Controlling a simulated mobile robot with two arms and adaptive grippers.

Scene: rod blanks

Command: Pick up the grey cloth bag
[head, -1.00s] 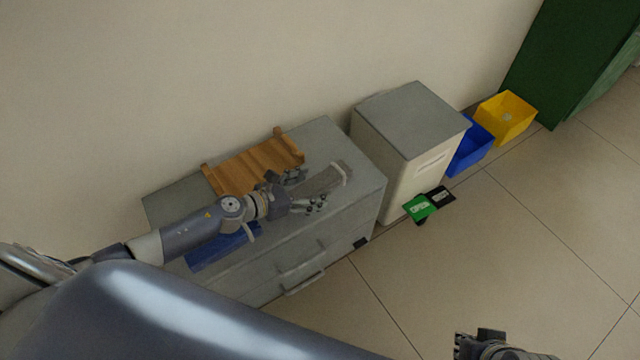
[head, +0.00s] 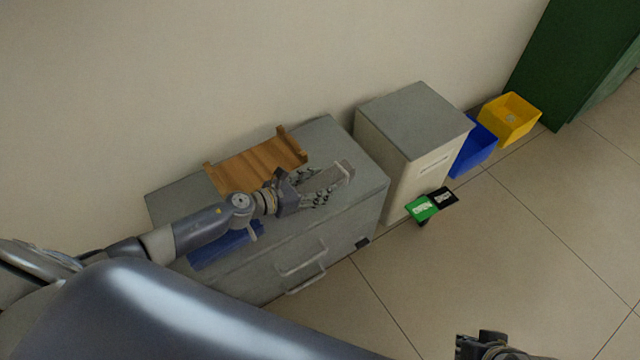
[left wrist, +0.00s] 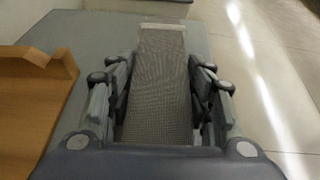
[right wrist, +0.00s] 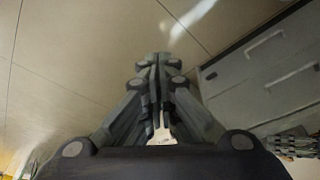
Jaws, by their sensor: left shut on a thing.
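The grey cloth bag (head: 334,174) lies flat on the grey drawer cabinet (head: 340,139), with a pale strip at its far end. It also fills the middle of the left wrist view (left wrist: 160,90). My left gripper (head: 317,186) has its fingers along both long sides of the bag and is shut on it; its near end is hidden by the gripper. No gap between bag and cabinet top can be made out. My right gripper (head: 490,345) is at the bottom edge of the head view. In the right wrist view its fingers (right wrist: 160,68) are together, with nothing seen between them.
A wooden tray (head: 255,166) lies beside the bag, and a blue item (head: 225,245) lies partly under my left arm. A pale cabinet (head: 400,165), a blue bin (head: 474,150) and a yellow bin (head: 510,118) stand to the right.

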